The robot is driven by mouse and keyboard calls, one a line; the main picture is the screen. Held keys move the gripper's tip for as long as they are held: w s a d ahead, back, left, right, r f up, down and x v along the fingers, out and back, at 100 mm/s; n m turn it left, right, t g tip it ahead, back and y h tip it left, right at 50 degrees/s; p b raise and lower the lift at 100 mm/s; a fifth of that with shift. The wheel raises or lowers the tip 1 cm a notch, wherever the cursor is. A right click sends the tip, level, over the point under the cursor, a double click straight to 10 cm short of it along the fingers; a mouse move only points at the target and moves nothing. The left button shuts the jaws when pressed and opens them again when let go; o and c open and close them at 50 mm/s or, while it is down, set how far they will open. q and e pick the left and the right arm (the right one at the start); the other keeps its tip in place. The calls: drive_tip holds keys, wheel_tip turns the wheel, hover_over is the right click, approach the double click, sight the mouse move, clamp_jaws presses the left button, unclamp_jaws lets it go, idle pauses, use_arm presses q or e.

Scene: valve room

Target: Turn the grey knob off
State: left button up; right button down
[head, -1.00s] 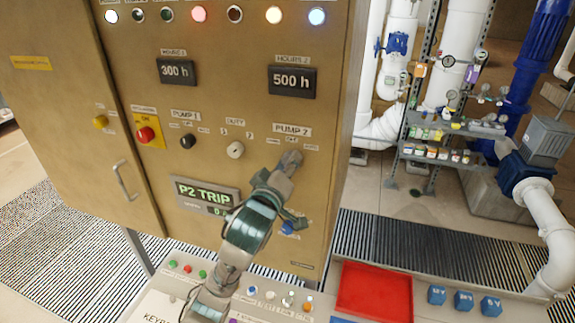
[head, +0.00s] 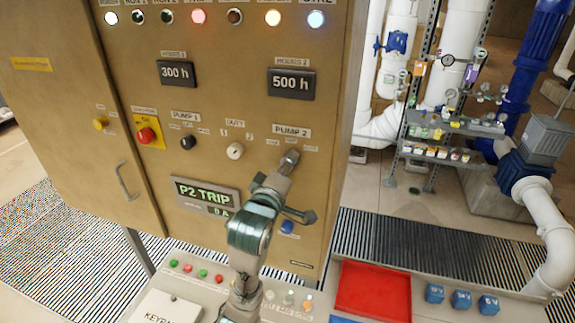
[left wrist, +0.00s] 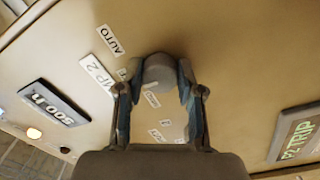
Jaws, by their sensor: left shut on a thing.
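The grey knob (left wrist: 159,71) sits on the brown panel under the PUMP 2 label (head: 291,131). In the left wrist view it is between the two fingers of my left gripper (left wrist: 160,88), which are shut on it from both sides. In the head view my left gripper (head: 288,163) reaches up to the knob and mostly hides it. The smaller labels are hard to read, and I cannot tell where the knob points. My right gripper is not in view.
A black knob (head: 188,142), a white knob (head: 235,151) and a red emergency button (head: 146,135) are to the left. A blue button (head: 287,227) is below the gripper. The P2 TRIP display (head: 205,194) is lit. A red tray (head: 373,290) lies on the desk.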

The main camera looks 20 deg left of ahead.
use_arm(q)
drive_tip(key=shift+f, duration=0.1)
drive_tip(key=o, duration=0.9)
drive_tip(key=shift+c, duration=0.2)
drive_tip(key=o, duration=0.3)
drive_tip(key=shift+w, duration=0.3)
drive_tip(key=s, duration=0.7)
drive_tip(key=shift+s+a+f, duration=0.15)
drive_tip(key=shift+s+f, duration=0.05)
